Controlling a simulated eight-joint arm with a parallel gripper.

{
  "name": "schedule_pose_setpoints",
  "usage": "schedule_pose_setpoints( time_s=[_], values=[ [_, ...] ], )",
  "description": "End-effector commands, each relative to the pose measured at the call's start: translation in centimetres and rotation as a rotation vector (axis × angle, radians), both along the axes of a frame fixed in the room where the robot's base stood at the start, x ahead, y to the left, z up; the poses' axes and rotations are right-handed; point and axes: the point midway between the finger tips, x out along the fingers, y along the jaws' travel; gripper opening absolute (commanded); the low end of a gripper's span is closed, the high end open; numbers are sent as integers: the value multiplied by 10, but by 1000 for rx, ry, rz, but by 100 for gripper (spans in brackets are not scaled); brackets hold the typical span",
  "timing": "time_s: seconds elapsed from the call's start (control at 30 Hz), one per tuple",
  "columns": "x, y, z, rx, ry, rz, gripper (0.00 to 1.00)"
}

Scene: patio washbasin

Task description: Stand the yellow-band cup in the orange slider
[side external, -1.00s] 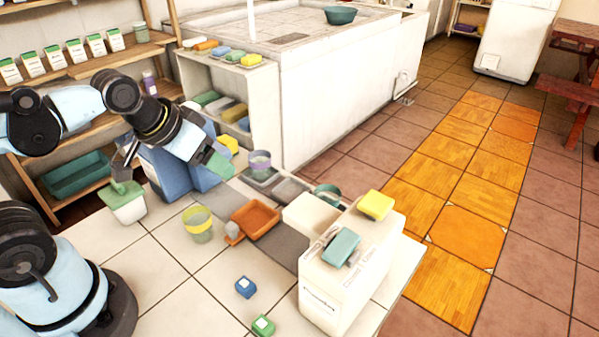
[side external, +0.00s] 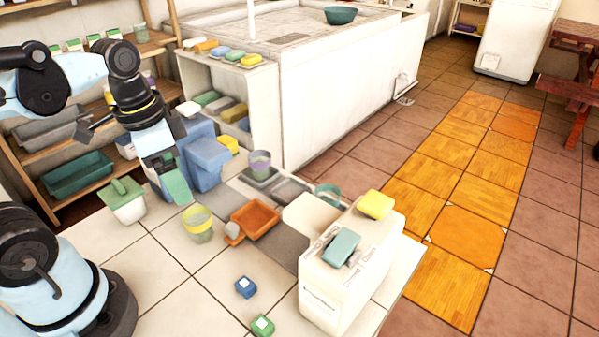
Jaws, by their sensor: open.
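The yellow-band cup (side external: 198,224) stands upright on the pale tiles, a greyish see-through cup with a yellow band round its top. The orange slider (side external: 268,218) is a shallow orange tray just right of the cup, with a small grey knob at its left corner. It looks empty.
A purple-band cup (side external: 260,160) stands at the grey slider behind. A teal-band cup (side external: 328,195) stands near the white container (side external: 345,285). A green-lidded tub (side external: 127,207) is left of the gripper; blue bins (side external: 208,165) are behind it. Small blue (side external: 245,287) and green (side external: 263,325) blocks lie in front.

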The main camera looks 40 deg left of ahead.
Motion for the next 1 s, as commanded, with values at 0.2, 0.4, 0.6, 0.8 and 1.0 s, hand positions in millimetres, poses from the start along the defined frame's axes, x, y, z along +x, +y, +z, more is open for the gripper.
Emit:
schedule_pose_setpoints(
  time_s=[0.2,0.4,0.6,0.8,1.0],
  values=[
    [-1,-1,-16,-2,19,-19,84],
    [2,-2,-38,-2,18,-17,84],
    [5,-2,-56,-1,18,-16,84],
    [5,-3,-66,-2,17,-16,84],
    [7,-3,-71,-2,17,-16,84]
  ],
)
